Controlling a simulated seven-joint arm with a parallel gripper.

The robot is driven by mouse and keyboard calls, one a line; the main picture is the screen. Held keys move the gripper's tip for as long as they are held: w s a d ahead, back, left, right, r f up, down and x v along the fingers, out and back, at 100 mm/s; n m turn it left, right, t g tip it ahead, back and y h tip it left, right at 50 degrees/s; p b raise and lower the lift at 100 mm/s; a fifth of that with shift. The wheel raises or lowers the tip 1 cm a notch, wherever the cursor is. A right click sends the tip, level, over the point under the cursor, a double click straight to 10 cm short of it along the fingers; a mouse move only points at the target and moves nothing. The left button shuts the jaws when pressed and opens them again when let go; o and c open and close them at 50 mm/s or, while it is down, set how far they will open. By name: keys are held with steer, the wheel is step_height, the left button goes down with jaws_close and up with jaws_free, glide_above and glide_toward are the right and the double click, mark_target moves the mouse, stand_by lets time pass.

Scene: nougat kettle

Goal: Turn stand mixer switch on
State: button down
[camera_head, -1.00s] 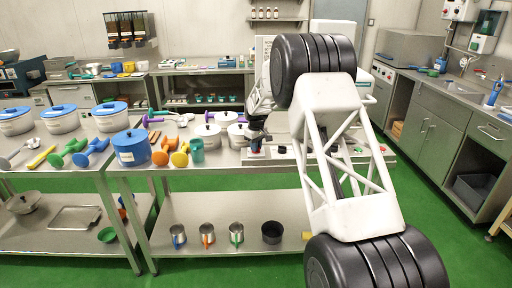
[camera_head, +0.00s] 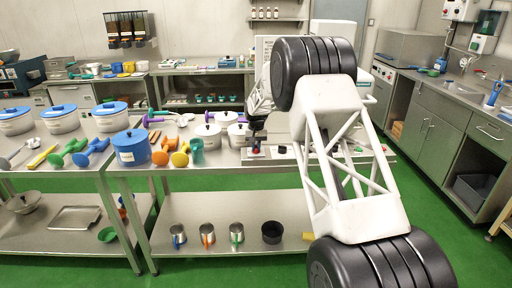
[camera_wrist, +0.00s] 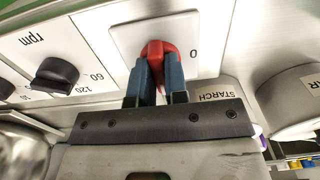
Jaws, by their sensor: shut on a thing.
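The red switch knob (camera_wrist: 157,48) sits on a white plate (camera_wrist: 204,33) marked 0, on the front panel of the machine, in the wrist view. My gripper (camera_wrist: 159,72) has its two blue fingers closed around the sides of the red knob. The fingers hide much of the knob, and I cannot read its exact angle. In the head view my gripper (camera_head: 255,149) is small, at the front of the white panel (camera_head: 277,155) on the middle table. My arm covers much of the machine behind it there.
A black rpm dial (camera_wrist: 55,75) is beside the switch plate. A bin with a STARCH label (camera_wrist: 213,94) is close by.

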mark_target(256, 146)
steer(key=shift+r, duration=0.1)
stand_by(0.3)
steer(key=c, duration=1.1)
jaws_free()
steer(key=shift+c, duration=0.2)
steer(key=shift+r, duration=3.85)
